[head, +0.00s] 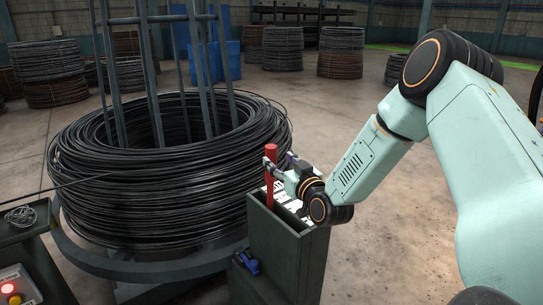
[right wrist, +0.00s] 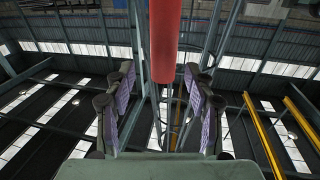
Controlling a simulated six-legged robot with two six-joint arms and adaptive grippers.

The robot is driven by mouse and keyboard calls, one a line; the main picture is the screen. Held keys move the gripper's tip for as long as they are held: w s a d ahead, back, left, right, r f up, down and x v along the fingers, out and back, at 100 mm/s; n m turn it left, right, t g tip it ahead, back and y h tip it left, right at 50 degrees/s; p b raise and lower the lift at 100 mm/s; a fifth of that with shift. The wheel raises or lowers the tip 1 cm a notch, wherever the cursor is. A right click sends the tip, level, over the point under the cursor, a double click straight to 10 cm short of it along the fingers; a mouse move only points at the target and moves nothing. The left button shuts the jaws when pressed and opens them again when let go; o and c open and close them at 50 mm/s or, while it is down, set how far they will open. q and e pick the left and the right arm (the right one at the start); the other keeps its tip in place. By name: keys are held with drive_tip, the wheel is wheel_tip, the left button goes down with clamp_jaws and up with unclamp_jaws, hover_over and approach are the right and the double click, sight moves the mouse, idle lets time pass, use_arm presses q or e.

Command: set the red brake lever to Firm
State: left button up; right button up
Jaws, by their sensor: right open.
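The red brake lever (head: 269,180) stands nearly upright on top of the dark green brake box (head: 285,255), beside the wire coil. A white marked plate (head: 283,197) shows on the box top; its lettering is too small to read, so I cannot tell which setting the lever is at. My right gripper (head: 277,167) is at the lever's upper part, coming from the right. In the right wrist view, the red lever (right wrist: 164,40) comes down from the top edge, in line with the gap between the open fingers (right wrist: 160,105). Contact is not clear. My left gripper is out of view.
A large black wire coil (head: 170,165) on a drum with upright bars fills the left. A control box with a red button (head: 8,289) is at lower left. Open floor (head: 400,230) lies to the right.

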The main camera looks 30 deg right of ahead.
sight(274, 157)
drive_tip(key=w+b, duration=0.1)
drive_tip(key=w, duration=0.4)
drive_tip(key=shift+f, duration=0.15)
drive_tip(key=shift+w+d, duration=0.1)
drive_tip(key=shift+d, duration=0.15)
drive_tip(key=shift+w+a+r, duration=0.1)
drive_tip(key=shift+a+r, duration=0.1)
drive_tip(key=shift+a, duration=0.1)
drive_tip(key=shift+c, duration=0.2)
drive_tip(key=shift+d+f, duration=0.15)
drive_tip(key=shift+d, duration=0.05)
drive_tip(key=shift+c, duration=1.4)
drive_tip(key=shift+a, duration=0.1)
drive_tip(key=c, duration=0.4)
clamp_jaws()
